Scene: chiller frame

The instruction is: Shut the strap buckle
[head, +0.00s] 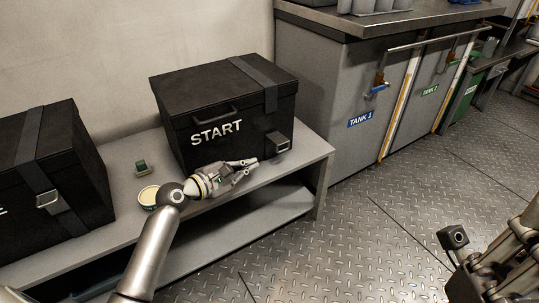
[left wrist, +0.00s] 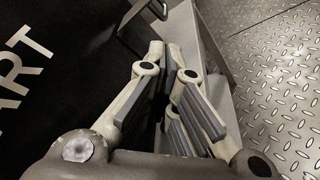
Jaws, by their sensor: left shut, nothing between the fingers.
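The black box marked START (head: 225,112) stands on the grey bench. A dark strap (head: 254,70) runs over its lid and down its front to a metal buckle (head: 277,143) near the lower right. The buckle's plate appears to stand out from the box; it shows partly at the top of the left wrist view (left wrist: 158,9). My left gripper (head: 254,162) is shut and empty in front of the box, just left of and below the buckle, apart from it. My right gripper (head: 508,262) is cut off at the lower right; its fingers are unclear.
A second black strapped box (head: 75,165) stands at the left. A small green object (head: 141,168) and a round tin (head: 148,196) lie between the boxes. The bench edge (head: 322,160) ends right of the box. A tank cabinet (head: 325,110) stands behind; the floor is clear.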

